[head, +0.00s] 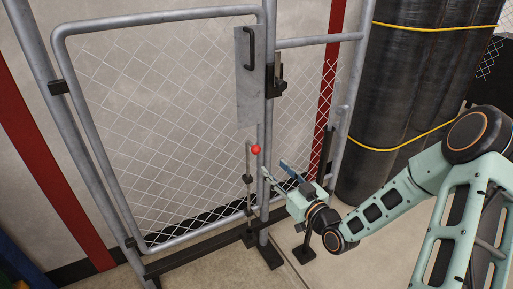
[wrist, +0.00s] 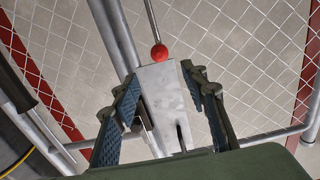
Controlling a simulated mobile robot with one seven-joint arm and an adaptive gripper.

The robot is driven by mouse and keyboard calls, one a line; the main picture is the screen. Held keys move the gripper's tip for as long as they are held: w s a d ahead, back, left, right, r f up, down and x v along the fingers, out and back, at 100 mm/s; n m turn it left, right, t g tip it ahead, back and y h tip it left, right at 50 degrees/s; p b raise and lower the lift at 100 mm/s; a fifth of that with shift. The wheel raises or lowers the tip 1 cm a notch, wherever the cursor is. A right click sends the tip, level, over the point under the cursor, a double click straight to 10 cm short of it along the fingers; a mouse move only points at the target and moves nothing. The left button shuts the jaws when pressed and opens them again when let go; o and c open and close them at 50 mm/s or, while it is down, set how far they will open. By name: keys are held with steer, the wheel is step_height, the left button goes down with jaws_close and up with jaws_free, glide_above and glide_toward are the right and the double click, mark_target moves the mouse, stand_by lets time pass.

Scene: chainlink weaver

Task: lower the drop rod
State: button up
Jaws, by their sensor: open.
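The drop rod is a thin grey upright rod (head: 249,182) with a red ball knob (head: 256,149) at its top, beside the gate's right-hand frame post. My gripper (head: 276,168) is open and empty, to the right of and slightly below the knob in the head view. In the wrist view the red knob (wrist: 159,52) shows just beyond and between the spread fingertips (wrist: 160,72), with the rod (wrist: 151,18) running up the picture from it. The fingers do not visibly touch the knob. The rod's lower end is partly hidden among brackets near the floor.
The chain-link gate (head: 150,120) has a grey tube frame. A grey plate (head: 243,100) with a black handle hangs above the knob; it also shows in the wrist view (wrist: 163,95). A black latch (head: 278,80) is on the post. Dark rolls (head: 410,90) stand at right.

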mark_target(258, 151)
steer(key=x, duration=1)
steer(key=shift+w+a+b, duration=0.25)
steer(key=shift+w+b, duration=0.05)
steer(key=shift+b, duration=0.05)
steer(key=shift+c, duration=0.3)
jaws_close()
